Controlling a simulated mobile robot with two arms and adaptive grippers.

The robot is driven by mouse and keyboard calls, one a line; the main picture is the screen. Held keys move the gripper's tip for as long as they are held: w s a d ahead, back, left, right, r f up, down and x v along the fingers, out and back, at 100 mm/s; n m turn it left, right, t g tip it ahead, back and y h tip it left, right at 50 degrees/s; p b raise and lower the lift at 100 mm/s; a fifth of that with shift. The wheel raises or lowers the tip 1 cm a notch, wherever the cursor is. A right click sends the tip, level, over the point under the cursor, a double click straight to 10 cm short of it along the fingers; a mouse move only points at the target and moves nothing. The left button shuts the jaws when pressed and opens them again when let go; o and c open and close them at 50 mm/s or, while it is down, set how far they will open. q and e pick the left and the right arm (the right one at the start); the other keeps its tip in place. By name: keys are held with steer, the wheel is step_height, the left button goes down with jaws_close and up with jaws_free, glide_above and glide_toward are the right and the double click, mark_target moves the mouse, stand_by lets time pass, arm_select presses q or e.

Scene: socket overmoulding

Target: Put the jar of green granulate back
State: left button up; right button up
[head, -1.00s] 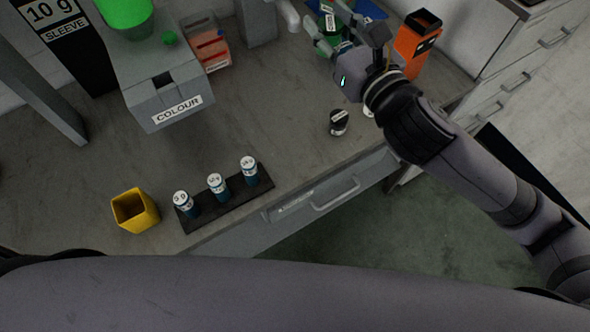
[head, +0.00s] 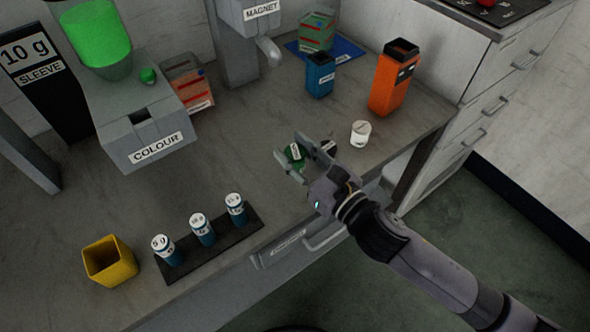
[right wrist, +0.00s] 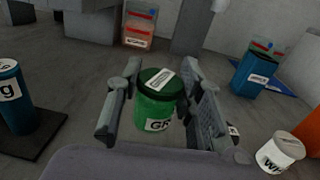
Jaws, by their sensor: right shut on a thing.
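The jar of green granulate (head: 296,153) has a dark green lid and a white label. My right gripper (head: 290,157) is shut on it near the front edge of the bench. In the right wrist view the jar (right wrist: 157,107) is upright between the two fingers, its label partly readable as "GR". I cannot tell whether its base touches the bench. A black jar (head: 328,147) is just right of it, partly hidden by my gripper. A white jar (head: 360,134) stands further right. My left gripper is out of view.
A rack (head: 222,242) with blue cylinders and a yellow cup (head: 110,262) are left along the front edge. The COLOUR machine (head: 150,130) stands behind. A blue container (head: 319,76), an orange container (head: 393,80) and a blue mat (head: 347,48) are at the back. Mid-bench is clear.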

mark_target(295, 167)
steer(key=shift+f+b, duration=0.55)
steer(key=shift+f, duration=1.75)
steer(key=shift+f, duration=0.15)
steer(key=o, duration=1.2)
steer(key=shift+c, duration=0.2)
